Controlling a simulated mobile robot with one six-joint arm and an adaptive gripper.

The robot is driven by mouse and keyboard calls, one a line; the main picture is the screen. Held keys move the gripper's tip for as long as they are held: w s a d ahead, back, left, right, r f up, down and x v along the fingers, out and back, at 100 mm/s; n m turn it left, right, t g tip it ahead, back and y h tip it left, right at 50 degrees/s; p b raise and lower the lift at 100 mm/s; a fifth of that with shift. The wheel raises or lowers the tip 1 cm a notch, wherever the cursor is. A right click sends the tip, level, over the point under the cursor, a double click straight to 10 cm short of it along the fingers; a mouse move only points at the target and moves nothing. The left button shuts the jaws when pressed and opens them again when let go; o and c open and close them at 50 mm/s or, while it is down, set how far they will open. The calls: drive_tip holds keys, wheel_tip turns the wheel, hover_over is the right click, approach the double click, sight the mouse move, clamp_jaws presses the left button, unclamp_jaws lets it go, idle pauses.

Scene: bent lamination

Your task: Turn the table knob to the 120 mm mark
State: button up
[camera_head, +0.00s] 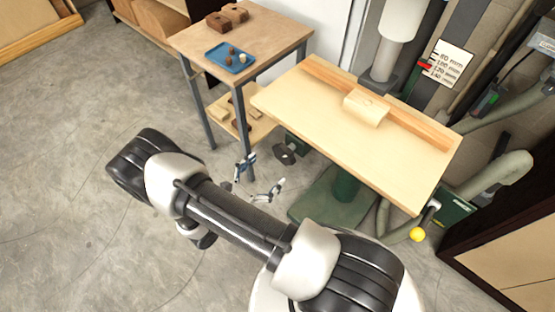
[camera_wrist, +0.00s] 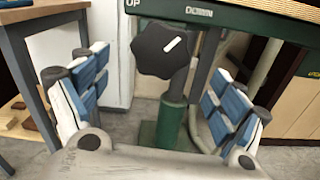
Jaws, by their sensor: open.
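The table knob is a dark, lobed knob (camera_head: 285,153) under the front left of the light wooden machine table (camera_head: 330,108). In the wrist view the knob (camera_wrist: 165,50) is above centre, with a white line pointing up and right. A green panel (camera_wrist: 235,14) above it reads UP and DOWN. My gripper (camera_head: 257,178) is open and empty, short of the knob. Its blue-padded fingers (camera_wrist: 155,98) stand wide apart to either side, not touching it. The white mm scale (camera_head: 448,64) has a red pointer (camera_head: 425,66) near the 100 and 120 marks; the exact reading is unclear.
A wooden block (camera_head: 366,107) lies on the machine table against a fence. A side table (camera_head: 285,38) at upper left holds a blue tray (camera_head: 231,58) and brown blocks (camera_head: 227,17). Its legs stand near my gripper. Floor at left is clear.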

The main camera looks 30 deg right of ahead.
drive_tip(key=v, duration=0.3)
idle(0.5)
drive_tip(key=s+d+r+m+g+y, duration=0.25)
drive_tip(key=r+m+g, duration=0.3)
drive_tip(key=r, duration=0.35)
drive_tip(key=s+d+r+m+g+y, duration=0.1)
drive_tip(key=s+r+m+g+y, duration=0.3)
drive_tip(key=r+m, duration=0.4)
drive_tip(key=s+a+r+m+t+y, duration=0.2)
drive_tip(key=s+r+m+t+y, duration=0.1)
drive_tip(key=r, duration=0.4)
drive_tip(key=s+a+r+m+t+y, duration=0.3)
drive_tip(key=s+r+m+t+y, duration=0.1)
drive_tip(key=s+r+t+y, duration=0.1)
drive_tip(key=shift+s+r+y, duration=0.65)
drive_tip(key=shift+r+y, duration=0.6)
drive_tip(key=shift+r, duration=0.05)
